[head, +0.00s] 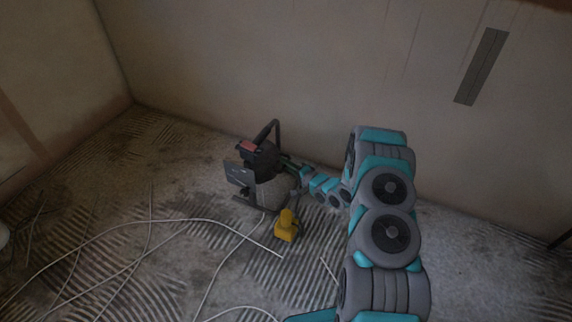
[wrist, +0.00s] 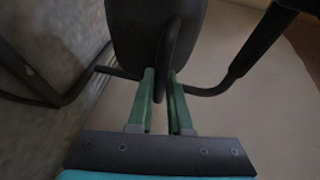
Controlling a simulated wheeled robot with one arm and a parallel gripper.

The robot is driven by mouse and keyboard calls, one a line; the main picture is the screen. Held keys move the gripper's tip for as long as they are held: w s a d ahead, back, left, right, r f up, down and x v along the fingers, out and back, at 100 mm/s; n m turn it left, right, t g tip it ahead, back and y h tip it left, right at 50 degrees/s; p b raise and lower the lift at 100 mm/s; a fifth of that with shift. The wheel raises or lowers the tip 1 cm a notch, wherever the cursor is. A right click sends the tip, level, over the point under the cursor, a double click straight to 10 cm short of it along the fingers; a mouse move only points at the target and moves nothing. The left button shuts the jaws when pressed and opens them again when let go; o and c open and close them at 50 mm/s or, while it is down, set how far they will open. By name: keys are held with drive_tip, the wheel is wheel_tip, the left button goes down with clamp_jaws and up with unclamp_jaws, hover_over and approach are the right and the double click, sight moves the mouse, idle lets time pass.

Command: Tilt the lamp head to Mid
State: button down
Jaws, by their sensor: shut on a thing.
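The work lamp (head: 262,160) stands on the floor near the back wall in the head view. Its dark head has a red patch on top and a tall black handle frame around it. In the wrist view the back of the dark lamp head (wrist: 135,30) fills the top middle, with a thin upright dark fin (wrist: 174,40) on it. My gripper (wrist: 162,78) has its two green fingers shut on the lower part of this fin. In the head view my gripper (head: 288,161) reaches the lamp from its right side. The tilt markings are not visible.
A yellow object (head: 287,226) stands on the floor just in front of the lamp. Pale cables (head: 150,221) run across the ridged floor at the left and front. Black frame tubes (wrist: 245,62) pass on both sides of the lamp head in the wrist view.

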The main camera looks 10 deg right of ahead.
drive_tip(key=shift+s+f, duration=0.1)
drive_tip(key=shift+f, duration=0.15)
drive_tip(key=shift+s+d+f+m+t+y+b, duration=0.15)
drive_tip(key=shift+f+t+y+b, duration=0.2)
drive_tip(key=shift+f, duration=0.4)
drive_tip(key=shift+w+f+m+t+y+b, duration=0.1)
drive_tip(key=shift+f+m+t+y+b, duration=0.25)
drive_tip(key=shift+f, duration=0.35)
drive_tip(key=shift+s+d+f+t+y+b, duration=0.1)
drive_tip(key=shift+f+t+y+b, duration=0.1)
drive_tip(key=shift+f+t+b, duration=0.4)
drive_tip(key=shift+f, duration=0.15)
drive_tip(key=c, duration=0.8)
unclamp_jaws()
drive_tip(key=shift+c, duration=0.2)
drive_tip(key=p, duration=0.1)
approach(280, 166)
drive_tip(key=shift+v, duration=1.15)
